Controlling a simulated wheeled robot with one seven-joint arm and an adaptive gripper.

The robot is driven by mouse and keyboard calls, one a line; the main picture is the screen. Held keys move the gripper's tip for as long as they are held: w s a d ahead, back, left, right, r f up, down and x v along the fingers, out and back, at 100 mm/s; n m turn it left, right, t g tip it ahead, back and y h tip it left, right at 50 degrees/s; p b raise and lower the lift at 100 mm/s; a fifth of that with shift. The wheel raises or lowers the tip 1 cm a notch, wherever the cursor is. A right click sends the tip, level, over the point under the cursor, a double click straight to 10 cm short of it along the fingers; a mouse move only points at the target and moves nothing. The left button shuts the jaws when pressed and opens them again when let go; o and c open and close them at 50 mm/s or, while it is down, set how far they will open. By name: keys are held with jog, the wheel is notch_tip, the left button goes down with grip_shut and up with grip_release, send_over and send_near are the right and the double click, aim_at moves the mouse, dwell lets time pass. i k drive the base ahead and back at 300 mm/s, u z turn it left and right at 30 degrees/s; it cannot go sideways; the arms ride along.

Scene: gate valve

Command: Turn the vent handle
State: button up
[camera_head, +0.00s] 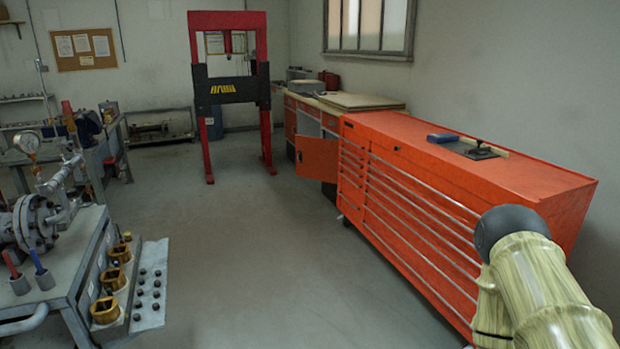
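A grey metal valve assembly (37,222) with bolted flanges stands on a bench at the left edge, partly cut off by the frame. A round pressure gauge (27,143) rises above it. A silver fitting (62,172) slants up from its top. I cannot tell which part is the vent handle, or whether it shows. My gripper is not in view. Part of my arm, with pale wood-grain links and a dark joint, shows at the lower right, far from the valve.
The valve's bench (75,262) carries brass-coloured parts (105,310) and a plate with several dark knobs (152,285) along its side. An orange tool cabinet (430,215) lines the right. A red press frame (228,85) stands behind. The grey floor (245,260) between is clear.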

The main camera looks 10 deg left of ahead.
aim_at(75, 140)
jog(key=z, duration=0.1)
jog(key=i, duration=1.9)
jog(key=u, duration=0.8)
jog(key=i, duration=1.2)
jog(key=u, duration=1.7)
jog(key=i, duration=0.65)
jog(key=u, duration=0.45)
